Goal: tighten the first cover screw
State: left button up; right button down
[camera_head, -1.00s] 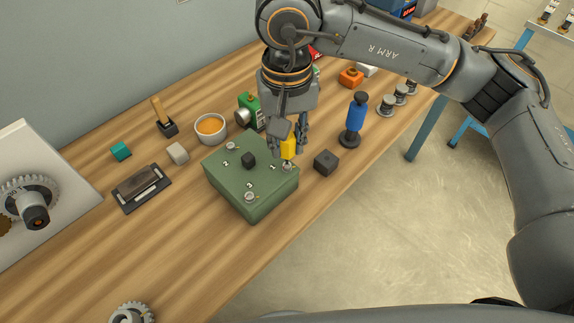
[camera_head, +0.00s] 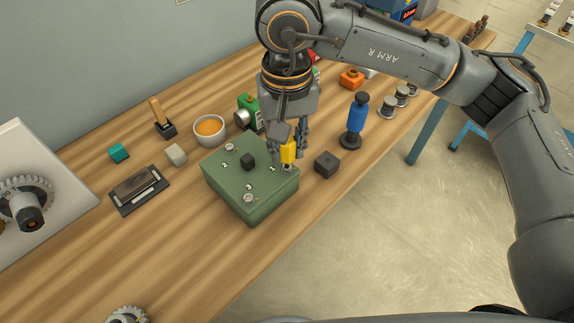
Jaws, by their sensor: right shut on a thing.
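A green box with a flat cover (camera_head: 223,173) stands on the wooden bench, with a black knob (camera_head: 248,161) on top. The cover bears the marks 1, 2 and 3. A screw (camera_head: 229,147) sits by mark 2 and another screw (camera_head: 248,198) by mark 3. The screw by mark 1 (camera_head: 287,168) is at the cover's right corner. My right gripper (camera_head: 288,153) is shut on a yellow-handled tool (camera_head: 288,149), upright over the screw by mark 1. The tool's tip seems to meet that screw, but I cannot tell how well it is seated. My left gripper is not in view.
A dark block (camera_head: 327,164) lies close to the right of the box, and a blue-handled tool (camera_head: 357,118) stands behind it. An orange-filled bowl (camera_head: 209,129) and a green device (camera_head: 248,112) are behind the box. The bench in front is mostly clear.

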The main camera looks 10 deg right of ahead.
jog(key=shift+f, duration=0.1)
dwell(0.6)
jog(key=c, duration=1)
grip_release()
grip_shut()
grip_release()
notch_tip(320, 180, up, 12)
